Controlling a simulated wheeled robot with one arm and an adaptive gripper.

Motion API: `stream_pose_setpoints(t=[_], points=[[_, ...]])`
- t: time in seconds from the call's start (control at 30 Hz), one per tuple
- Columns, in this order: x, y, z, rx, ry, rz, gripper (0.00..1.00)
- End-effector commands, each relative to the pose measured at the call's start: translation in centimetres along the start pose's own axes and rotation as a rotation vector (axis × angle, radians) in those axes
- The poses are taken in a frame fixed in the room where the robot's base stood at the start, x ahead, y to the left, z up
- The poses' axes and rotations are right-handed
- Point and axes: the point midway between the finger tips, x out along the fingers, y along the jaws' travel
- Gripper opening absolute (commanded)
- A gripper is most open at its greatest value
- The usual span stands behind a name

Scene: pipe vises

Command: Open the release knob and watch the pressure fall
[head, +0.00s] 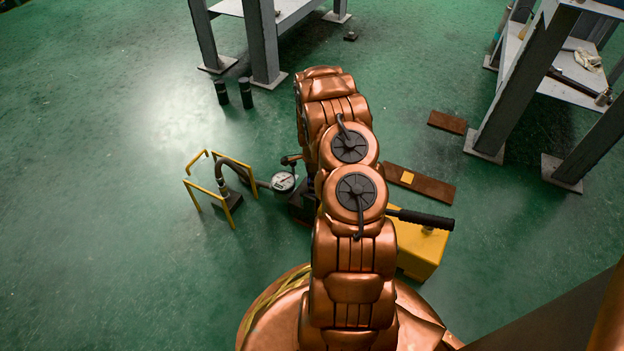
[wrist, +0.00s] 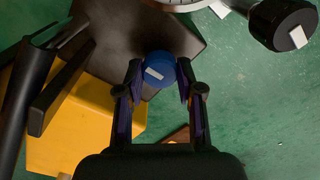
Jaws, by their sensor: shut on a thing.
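My gripper (wrist: 160,78) is shut on the knob, one finger on each side. The pressure gauge (head: 284,181) shows its white dial left of my arm in the head view; the needle reading is too small to tell. Only the gauge's lower rim (wrist: 180,4) shows at the top of the wrist view. The yellow pump body (head: 420,247) is partly behind my arm, which hides the gripper and knob in the head view.
A black pump handle (head: 425,218) sticks out right above the yellow body. A yellow frame (head: 192,196) with a curved hose (head: 235,164) stands left. Brown plates (head: 430,187) lie on the floor at right. Grey-legged benches (head: 510,85) stand behind. The green floor at left is clear.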

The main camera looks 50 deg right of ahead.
Motion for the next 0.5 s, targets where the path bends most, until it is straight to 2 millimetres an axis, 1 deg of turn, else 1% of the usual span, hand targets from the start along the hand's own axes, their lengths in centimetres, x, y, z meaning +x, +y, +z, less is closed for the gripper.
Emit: stream_pose_setpoints(t=[0.27, 0.5], points=[[-0.27, 0.15, -0.05, -0.079, -0.001, 0.006, 0.02], [-0.4, 0.18, -0.08, -0.256, -0.002, 0.006, 0.02]])
